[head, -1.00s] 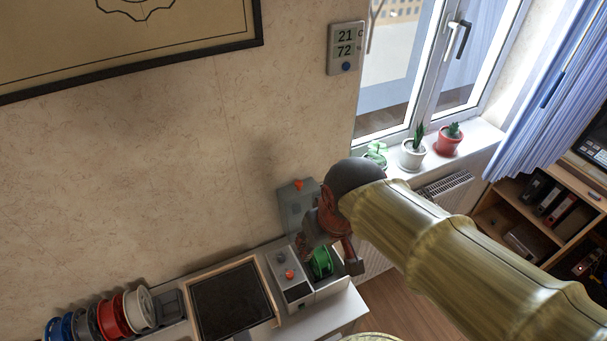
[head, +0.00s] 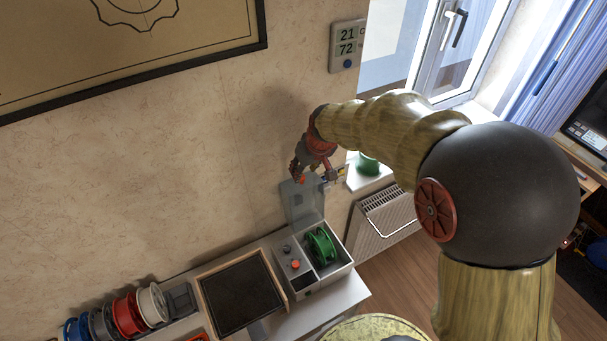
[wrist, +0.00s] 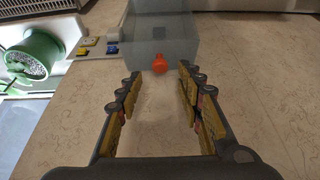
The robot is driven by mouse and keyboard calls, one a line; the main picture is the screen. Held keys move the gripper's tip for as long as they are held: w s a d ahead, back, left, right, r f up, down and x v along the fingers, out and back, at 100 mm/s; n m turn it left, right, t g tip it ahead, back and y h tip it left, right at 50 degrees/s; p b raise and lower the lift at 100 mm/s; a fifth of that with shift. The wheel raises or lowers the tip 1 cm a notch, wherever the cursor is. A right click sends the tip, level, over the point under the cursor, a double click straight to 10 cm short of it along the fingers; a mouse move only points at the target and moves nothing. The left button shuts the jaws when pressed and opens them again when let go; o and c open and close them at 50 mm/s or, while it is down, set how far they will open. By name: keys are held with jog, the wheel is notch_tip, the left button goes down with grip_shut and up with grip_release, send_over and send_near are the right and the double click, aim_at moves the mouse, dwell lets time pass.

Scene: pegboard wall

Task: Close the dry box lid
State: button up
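The dry box (head: 342,268) stands on the right end of the white bench top. Its translucent grey lid (head: 300,207) is raised, roughly upright at the back, near the wall. An orange knob (head: 301,180) sits by the lid's upper edge. The lid (wrist: 160,38) and knob (wrist: 159,63) also show in the wrist view, the knob centred just beyond the fingertips. My gripper (wrist: 159,80) is open, with nothing visible between its fingers. In the head view my gripper (head: 315,174) is at the lid's top edge; contact cannot be told.
A green spool (head: 320,246) lies inside the box, beside a panel with an orange button (head: 295,265). A dark framed mat (head: 242,297) and several coloured spools (head: 128,313) stand left on the bench. A radiator (head: 385,230) and a green pot (head: 368,164) are to the right.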

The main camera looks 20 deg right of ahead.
jog(key=shift+x, duration=2.15)
grip_shut()
